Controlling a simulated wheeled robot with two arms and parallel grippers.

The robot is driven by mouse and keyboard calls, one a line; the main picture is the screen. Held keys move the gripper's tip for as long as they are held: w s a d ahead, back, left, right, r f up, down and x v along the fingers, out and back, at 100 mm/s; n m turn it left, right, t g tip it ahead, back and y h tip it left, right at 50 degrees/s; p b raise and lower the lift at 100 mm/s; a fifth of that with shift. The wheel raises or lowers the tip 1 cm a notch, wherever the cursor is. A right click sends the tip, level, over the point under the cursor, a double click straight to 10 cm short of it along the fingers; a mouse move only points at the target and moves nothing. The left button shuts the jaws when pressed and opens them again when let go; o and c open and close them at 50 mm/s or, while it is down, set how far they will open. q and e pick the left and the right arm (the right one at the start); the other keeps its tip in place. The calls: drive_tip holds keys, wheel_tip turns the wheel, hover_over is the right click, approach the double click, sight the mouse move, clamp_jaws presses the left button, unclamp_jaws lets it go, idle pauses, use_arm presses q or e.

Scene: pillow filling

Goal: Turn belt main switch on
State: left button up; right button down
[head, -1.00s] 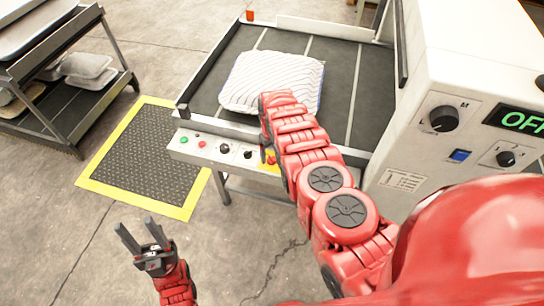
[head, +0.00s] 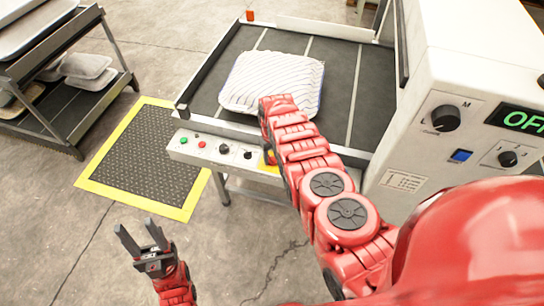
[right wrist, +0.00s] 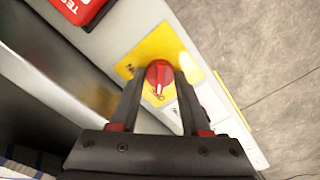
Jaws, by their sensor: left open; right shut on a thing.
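The belt main switch is a red round knob (right wrist: 158,72) on a yellow plate (right wrist: 150,48) in the right wrist view. In the head view the yellow plate (head: 266,168) shows at the right end of the front control panel, partly behind my right arm. My right gripper (right wrist: 160,82) has its two fingers on either side of the knob, shut on it. In the head view that gripper is mostly hidden by my arm. My left gripper (head: 136,228) is open and empty, above the floor at the lower left.
The control panel (head: 210,149) also has green, red and black controls. A striped pillow (head: 262,84) lies on the dark belt (head: 350,75). A white machine cabinet (head: 440,75) at the right has a green display (head: 522,119) reading OFF, partly cut off. A shelf cart (head: 70,90) stands at left.

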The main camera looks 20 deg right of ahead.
drive_tip(key=shift+m, duration=0.4)
drive_tip(key=m+b, duration=0.1)
drive_tip(key=m, duration=0.3)
drive_tip(key=shift+f, duration=0.1)
drive_tip(key=m+b, duration=0.2)
drive_tip(key=m, duration=0.2)
drive_tip(key=shift+m, duration=0.3)
drive_tip(key=m+b, duration=0.1)
drive_tip(key=m, duration=0.2)
drive_tip(key=shift+a+m, duration=0.1)
drive_tip(key=shift+m, duration=0.2)
drive_tip(key=m+b, duration=0.1)
drive_tip(key=m, duration=0.3)
drive_tip(key=shift+m+b, duration=0.35)
drive_tip(key=shift+m, duration=0.05)
drive_tip(key=shift+c, duration=1.9)
unclamp_jaws()
